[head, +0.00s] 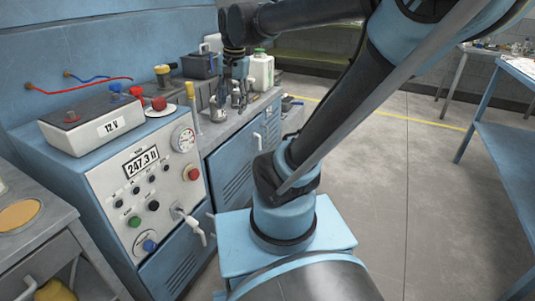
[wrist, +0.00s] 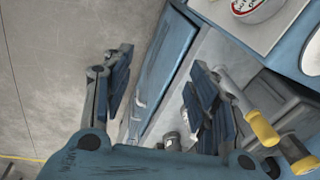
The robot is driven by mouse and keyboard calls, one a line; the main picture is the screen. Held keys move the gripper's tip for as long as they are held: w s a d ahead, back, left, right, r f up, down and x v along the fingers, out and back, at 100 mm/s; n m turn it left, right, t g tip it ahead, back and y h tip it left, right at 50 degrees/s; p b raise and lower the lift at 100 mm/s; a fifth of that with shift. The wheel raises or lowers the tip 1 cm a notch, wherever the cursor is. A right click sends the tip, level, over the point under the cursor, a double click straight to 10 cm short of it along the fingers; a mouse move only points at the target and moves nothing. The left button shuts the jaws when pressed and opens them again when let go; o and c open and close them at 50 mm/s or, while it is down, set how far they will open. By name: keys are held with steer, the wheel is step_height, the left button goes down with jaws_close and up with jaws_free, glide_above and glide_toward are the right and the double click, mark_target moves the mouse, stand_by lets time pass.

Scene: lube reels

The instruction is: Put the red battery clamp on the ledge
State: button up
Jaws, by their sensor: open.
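A red piece (head: 136,91), which looks like the red battery clamp, is at the end of the red cable (head: 90,84), by the back right of the 12 V box (head: 95,125). A blue piece (head: 116,88) is beside it. My gripper (head: 235,102) points down over the grey counter to the right, well apart from the red piece. In the wrist view my gripper (wrist: 165,95) has its fingers spread with nothing held between them. The red clamp is not seen in the wrist view. I cannot tell which surface is the ledge.
The gauge panel (head: 148,195) has knobs and a tap. A red knob on a pale disc (head: 160,105) sits near the gauge. A yellow-handled tool (wrist: 262,130), a dark box (head: 199,65) and a pale jug (head: 261,70) crowd the counter.

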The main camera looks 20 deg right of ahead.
steer(key=s+d+f+n+h, duration=0.1)
steer(key=s+d+f+n, duration=0.5)
steer(key=f, duration=0.8)
steer(key=s+d, duration=0.3)
steer(key=s, duration=0.2)
steer(key=shift+s+f+n+t, duration=0.2)
steer(key=shift+f+n+t, duration=0.1)
steer(key=shift+d, duration=0.1)
